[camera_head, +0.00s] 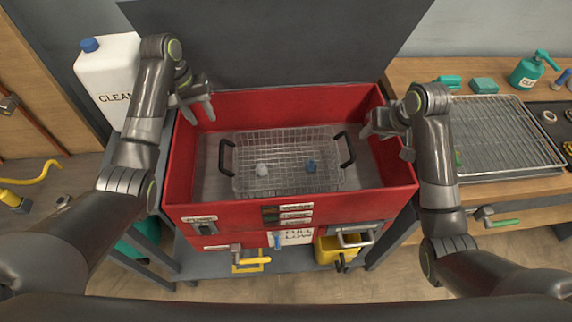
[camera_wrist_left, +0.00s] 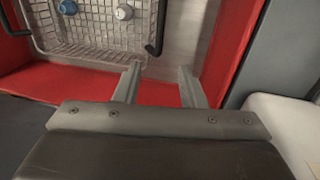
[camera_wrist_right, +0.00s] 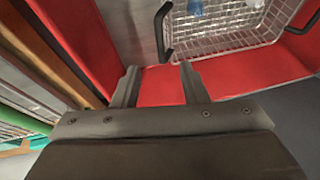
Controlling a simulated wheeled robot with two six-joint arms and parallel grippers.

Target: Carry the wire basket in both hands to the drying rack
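The wire basket (camera_head: 270,180) sits inside the red wash tub (camera_head: 290,100), with a black handle at each end and a white and a blue item in it. My left gripper (camera_head: 205,112) is open and empty above the tub's back left corner, apart from the left handle (camera_head: 226,157). My right gripper (camera_head: 372,132) is open and empty near the tub's right side, above and beside the right handle (camera_head: 345,150). Both wrist views show spread fingers with nothing between them, and a handle beyond. The drying rack (camera_head: 505,135) is a wire grid on the right bench.
A white jug (camera_head: 110,75) with a blue cap stands behind the tub on the left. A teal spray bottle (camera_head: 528,70) and teal blocks (camera_head: 484,85) are behind the rack. A yellow bucket (camera_head: 335,250) is below the tub. The rack top looks clear.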

